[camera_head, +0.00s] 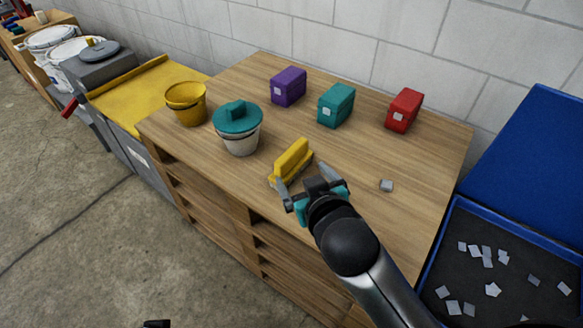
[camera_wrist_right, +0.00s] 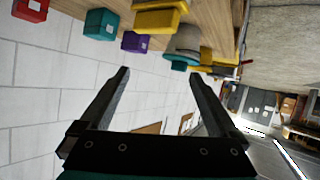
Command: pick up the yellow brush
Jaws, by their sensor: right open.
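The yellow brush (camera_head: 291,161) lies on the wooden workbench top (camera_head: 366,160), near its front edge. It also shows at the top of the right wrist view (camera_wrist_right: 157,18), beyond the fingertips and not between them. My right gripper (camera_head: 296,173) is open beside the near side of the brush, its fingers pointing toward it. In the right wrist view the two fingers (camera_wrist_right: 160,73) are spread with nothing between them. Whether a finger touches the brush I cannot tell. A small dark piece at the bottom edge of the head view may be my left gripper (camera_head: 157,324).
A teal-lidded bucket (camera_head: 240,141) and a yellow bucket (camera_head: 186,104) stand left of the brush. Purple (camera_head: 288,87), teal (camera_head: 336,105) and red (camera_head: 404,111) boxes stand behind. A small grey block (camera_head: 386,185) lies right. A blue-rimmed tray (camera_head: 434,262) holds scraps.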

